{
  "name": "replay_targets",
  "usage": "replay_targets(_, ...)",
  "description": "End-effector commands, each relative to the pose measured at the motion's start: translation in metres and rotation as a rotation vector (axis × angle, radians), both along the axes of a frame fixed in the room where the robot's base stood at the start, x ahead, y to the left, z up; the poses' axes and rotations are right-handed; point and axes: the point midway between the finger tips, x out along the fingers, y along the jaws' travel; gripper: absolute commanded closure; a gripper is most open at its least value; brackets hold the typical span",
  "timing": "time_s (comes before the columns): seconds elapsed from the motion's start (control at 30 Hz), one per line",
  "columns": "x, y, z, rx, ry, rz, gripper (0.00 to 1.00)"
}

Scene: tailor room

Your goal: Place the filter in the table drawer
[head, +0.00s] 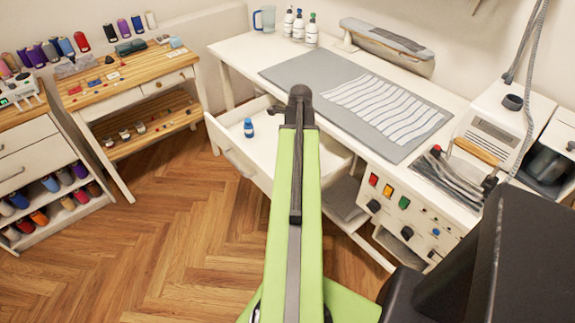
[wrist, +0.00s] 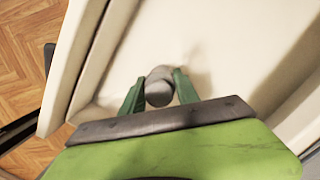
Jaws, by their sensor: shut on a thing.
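The table drawer (head: 237,158) is pulled open under the white worktable (head: 235,50), left of centre in the head view. In the wrist view, my gripper (wrist: 159,80) has its green fingers shut on a small grey rounded object (wrist: 159,94), apparently the filter. The white drawer interior (wrist: 215,40) fills most of the view beneath it. I cannot tell whether the object touches the drawer floor. In the head view, my green arm reaches over the drawer and hides the gripper and the held object.
A grey ironing mat (head: 290,72) with striped cloth lies on the worktable. A control panel (head: 405,205) is right of the drawer. A wooden side table (head: 125,80) stands left, with open floor between.

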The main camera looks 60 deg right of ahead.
Motion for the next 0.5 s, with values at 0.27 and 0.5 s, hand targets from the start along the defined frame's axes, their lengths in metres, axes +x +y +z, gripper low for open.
replay_targets(0.27, 0.001, 0.001, -0.021, 0.0, 0.0, -0.001, 1.0)
replay_targets(0.5, 0.001, 0.001, -0.042, 0.0, 0.0, 0.0, 1.0)
